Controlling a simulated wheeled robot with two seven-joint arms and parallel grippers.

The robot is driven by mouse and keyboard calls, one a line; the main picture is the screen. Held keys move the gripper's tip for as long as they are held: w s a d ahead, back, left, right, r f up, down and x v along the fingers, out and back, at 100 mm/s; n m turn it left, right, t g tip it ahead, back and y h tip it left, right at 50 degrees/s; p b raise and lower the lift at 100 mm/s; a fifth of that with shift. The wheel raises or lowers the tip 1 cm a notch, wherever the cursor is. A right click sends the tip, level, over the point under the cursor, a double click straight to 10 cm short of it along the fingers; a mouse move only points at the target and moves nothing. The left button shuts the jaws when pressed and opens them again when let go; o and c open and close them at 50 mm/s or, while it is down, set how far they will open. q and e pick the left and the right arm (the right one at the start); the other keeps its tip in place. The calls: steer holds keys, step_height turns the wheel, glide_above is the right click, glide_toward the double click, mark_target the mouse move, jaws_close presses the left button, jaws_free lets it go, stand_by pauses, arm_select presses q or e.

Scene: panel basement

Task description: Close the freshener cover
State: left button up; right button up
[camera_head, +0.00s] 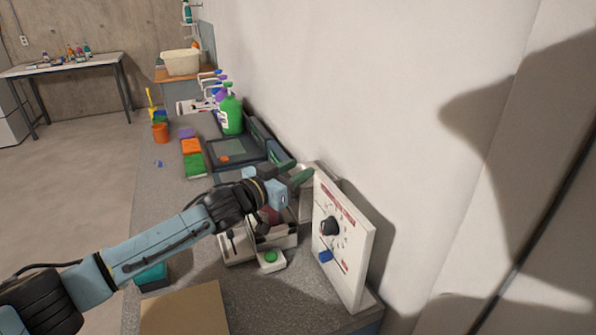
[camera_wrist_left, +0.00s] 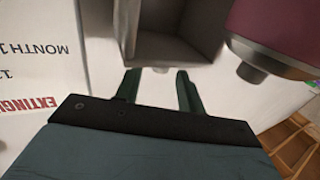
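My left gripper (camera_head: 298,177) reaches in from the left over the counter, close to the top left edge of the upright white panel. In the left wrist view its two green fingers (camera_wrist_left: 158,90) stand apart with nothing clearly held between them. Just beyond them is an open, grey-lined white housing (camera_wrist_left: 165,35), probably part of the freshener. A maroon cylinder (camera_wrist_left: 282,30) with a grey tip is to its right. In the head view, my arm partly hides a white unit (camera_head: 240,250) with a dark red part. I cannot clearly tell the cover from the housing. My right gripper is out of view.
The white panel (camera_head: 343,240) with a black knob and blue switch stands at the counter's right. A green button box (camera_head: 270,260) is below my gripper. A dark tray (camera_head: 232,151), sponges (camera_head: 193,165) and a green bottle (camera_head: 231,114) are farther back. The wall is close on the right.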

arm_select(q)
steer(key=shift+w+d, duration=0.3)
steer(key=shift+w, duration=0.05)
jaws_close()
